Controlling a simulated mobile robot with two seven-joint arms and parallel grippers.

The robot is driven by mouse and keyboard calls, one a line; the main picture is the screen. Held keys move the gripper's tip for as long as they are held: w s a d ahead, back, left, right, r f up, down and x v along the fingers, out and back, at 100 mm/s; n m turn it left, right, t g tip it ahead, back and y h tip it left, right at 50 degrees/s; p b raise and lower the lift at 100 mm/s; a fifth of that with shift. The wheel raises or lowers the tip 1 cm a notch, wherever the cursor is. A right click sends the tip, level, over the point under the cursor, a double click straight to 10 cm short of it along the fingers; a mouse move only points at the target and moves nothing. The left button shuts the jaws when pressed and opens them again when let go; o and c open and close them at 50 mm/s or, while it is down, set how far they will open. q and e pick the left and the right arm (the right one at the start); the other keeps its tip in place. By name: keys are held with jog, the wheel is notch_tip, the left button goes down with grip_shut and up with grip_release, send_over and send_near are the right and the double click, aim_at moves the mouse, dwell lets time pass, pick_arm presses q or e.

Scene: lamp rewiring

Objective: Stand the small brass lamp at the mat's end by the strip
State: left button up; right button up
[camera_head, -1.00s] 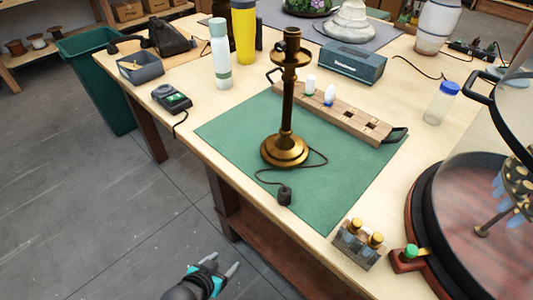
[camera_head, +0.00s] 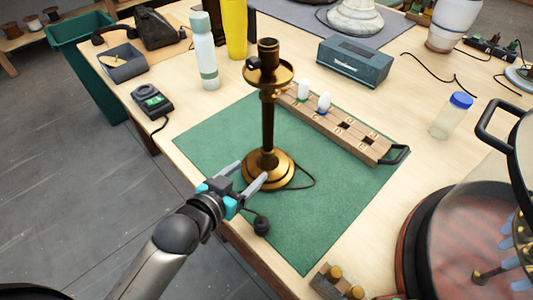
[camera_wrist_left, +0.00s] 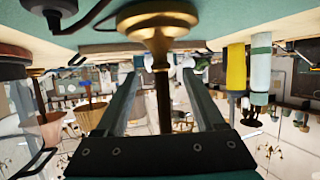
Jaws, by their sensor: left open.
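The small brass lamp (camera_head: 268,125) stands upright on the green mat (camera_head: 316,218), near its left part. Its round base rests on the mat, and a dark cord runs from it to a black plug (camera_head: 261,225) at the mat's near edge. A wooden strip (camera_head: 345,128) with sockets and two white bulbs lies along the mat's far right side. My left gripper (camera_head: 250,171) is open low at the lamp's near side, fingertips close to the base; contact is unclear. The left wrist view shows the lamp stem (camera_wrist_left: 163,95) between the spread fingers, upside down. My right gripper is not in view.
A white-green bottle (camera_head: 205,52) and a yellow bottle (camera_head: 235,30) stand behind the lamp. A teal box (camera_head: 353,62) sits beyond the strip, and a blue-capped jar (camera_head: 450,117) stands right of it. A black tester (camera_head: 152,101) lies left. The mat's near right part is clear.

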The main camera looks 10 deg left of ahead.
aim_at(265, 158)
pick_arm(q)
jog(key=x, duration=0.3)
jog(key=b+x, duration=0.2)
jog(key=x, duration=0.7)
jog(key=shift+f+b, duration=0.1)
jog(key=shift+b, duration=0.2)
jog(key=shift+w+d+f, duration=0.2)
jog(key=shift+w+f, duration=0.05)
jog(key=shift+w, duration=0.4)
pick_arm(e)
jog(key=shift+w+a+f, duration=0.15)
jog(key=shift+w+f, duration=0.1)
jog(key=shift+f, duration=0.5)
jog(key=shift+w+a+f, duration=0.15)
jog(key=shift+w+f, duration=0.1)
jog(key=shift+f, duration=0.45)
pick_arm(q)
grip_shut()
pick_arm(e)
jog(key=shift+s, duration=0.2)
pick_arm(q)
jog(key=c, duration=0.6)
grip_release()
jog(key=shift+c, duration=0.2)
grip_shut()
